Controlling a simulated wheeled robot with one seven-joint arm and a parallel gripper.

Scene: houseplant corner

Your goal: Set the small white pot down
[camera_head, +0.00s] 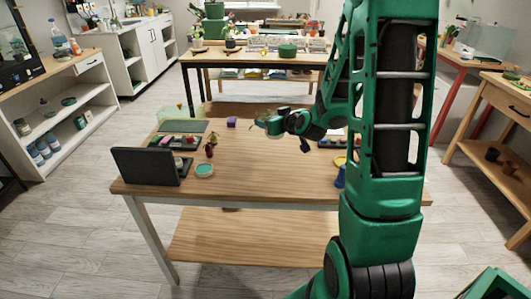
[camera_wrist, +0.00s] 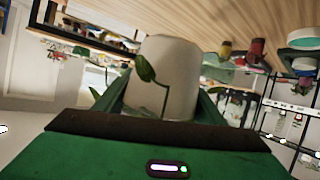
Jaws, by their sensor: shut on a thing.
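The small white pot (camera_wrist: 163,80) fills the middle of the wrist view, with a thin green stem and a leaf (camera_wrist: 146,70) in front of it. My gripper (camera_wrist: 163,100) is shut on the pot, with a green finger on each side. In the head view my gripper (camera_head: 268,122) is above the far middle part of the wooden table (camera_head: 262,180). The pot is too small and covered there to make out clearly. The wrist view is strongly tilted, with the wooden surface at its top. I cannot tell the exact gap between pot and table.
On the table's left stand a black upright panel (camera_head: 146,167), a small tray (camera_head: 176,141), a dark red plant pot (camera_head: 210,150) and a white-and-teal round dish (camera_head: 204,170). A purple block (camera_head: 232,122) lies near the back. A blue item (camera_head: 340,177) is at right. The front middle is clear.

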